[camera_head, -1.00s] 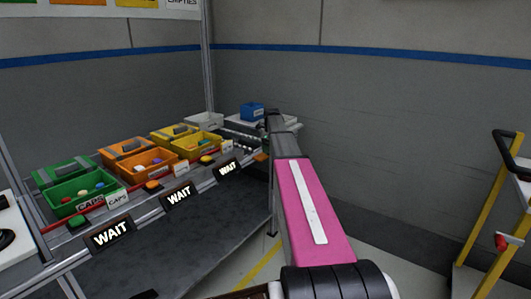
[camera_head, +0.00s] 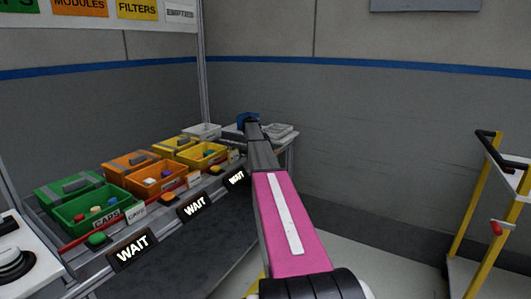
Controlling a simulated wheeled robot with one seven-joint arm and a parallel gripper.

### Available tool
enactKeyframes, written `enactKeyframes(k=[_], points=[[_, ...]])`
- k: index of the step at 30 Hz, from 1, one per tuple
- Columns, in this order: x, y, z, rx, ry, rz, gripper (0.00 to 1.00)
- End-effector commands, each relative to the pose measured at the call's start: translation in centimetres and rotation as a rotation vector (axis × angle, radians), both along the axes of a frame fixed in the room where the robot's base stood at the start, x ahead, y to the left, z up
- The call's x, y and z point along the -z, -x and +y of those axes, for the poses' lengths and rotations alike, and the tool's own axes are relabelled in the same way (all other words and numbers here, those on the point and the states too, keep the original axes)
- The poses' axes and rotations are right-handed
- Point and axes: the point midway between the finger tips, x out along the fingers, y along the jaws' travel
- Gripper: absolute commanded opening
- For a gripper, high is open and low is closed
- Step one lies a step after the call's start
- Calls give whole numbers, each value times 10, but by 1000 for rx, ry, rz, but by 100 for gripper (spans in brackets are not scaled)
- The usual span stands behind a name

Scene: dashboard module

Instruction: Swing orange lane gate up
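An orange front bin (camera_head: 157,180) holding small parts sits in the middle lane of the rack, with an orange rear bin (camera_head: 126,164) behind it. An orange block (camera_head: 170,198) is on the rail in front of that lane, above a lit WAIT sign (camera_head: 195,206). I cannot tell which part is the orange lane gate or whether it is up or down. My pink arm reaches away over the right end of the rack. My gripper (camera_head: 252,130) is small at its far end, right of the orange lane. Its fingers cannot be made out.
Green bins (camera_head: 103,213) stand left and yellow bins (camera_head: 208,153) right of the orange ones. A blue object (camera_head: 247,119) and a white tray (camera_head: 272,131) are near my arm's end. A yellow-framed cart (camera_head: 490,205) stands at right. Floor between is clear.

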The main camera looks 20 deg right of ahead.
Motion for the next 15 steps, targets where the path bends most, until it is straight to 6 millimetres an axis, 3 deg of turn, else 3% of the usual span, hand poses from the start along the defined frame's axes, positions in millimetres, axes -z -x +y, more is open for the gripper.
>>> enactKeyframes(k=[15], points=[[3, -1, 0, -4, 14, 27, 32]])
